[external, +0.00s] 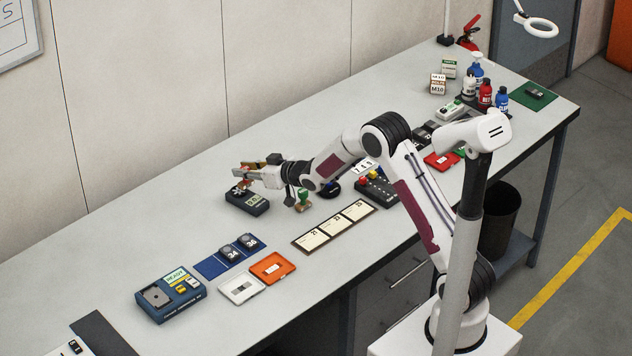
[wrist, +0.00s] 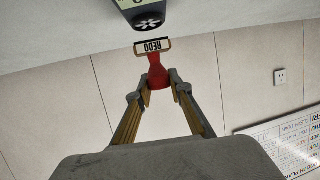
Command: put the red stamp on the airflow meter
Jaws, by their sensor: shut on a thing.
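My gripper (external: 246,172) is shut on the red stamp and holds it above the table, close to the airflow meter. In the wrist view the red stamp (wrist: 157,70) sits by its handle between my two fingertips (wrist: 158,88). Its wide end with a REDO label points away from my gripper. The airflow meter (external: 250,203) is a dark box with a pale display and a fan mark at its far end, lying on the table just below my gripper. Its fan end (wrist: 148,20) shows at the top of the wrist view, with a small gap in the picture to the stamp.
A green-handled stamp (external: 303,201) stands right of the meter, near my arm. A strip of number cards (external: 334,225), a blue mat (external: 230,259) with two dark pieces, and an orange case (external: 272,267) lie in front. The table behind and left of the meter is clear.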

